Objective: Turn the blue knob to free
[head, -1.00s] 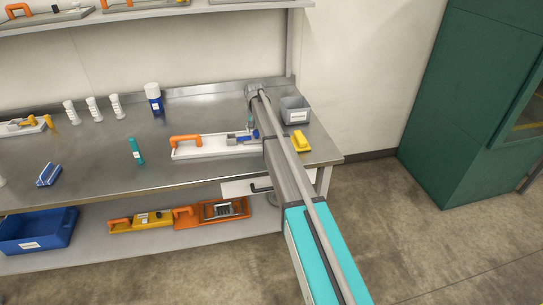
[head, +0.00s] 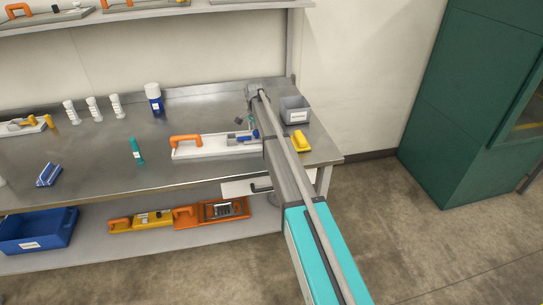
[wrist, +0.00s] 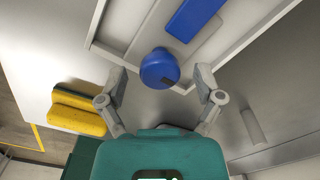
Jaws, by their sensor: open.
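The blue knob (wrist: 159,68) is round with a small dark mark on its side, in the middle of the wrist view. My gripper (wrist: 160,76) is open, one finger to each side of the knob, with visible gaps. I cannot tell how deep the fingertips reach along it. A flat blue bar (wrist: 194,16) lies beyond the knob on the pale tray. In the head view the white tray (head: 215,150) with an orange handle (head: 186,140) lies on the steel bench, and my arm partly hides its right end.
A yellow block (head: 301,142) sits right of the tray; it also shows in the wrist view (wrist: 76,113). A teal item (head: 137,150) and white bottles stand to the left. The bench between them and the tray is clear.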

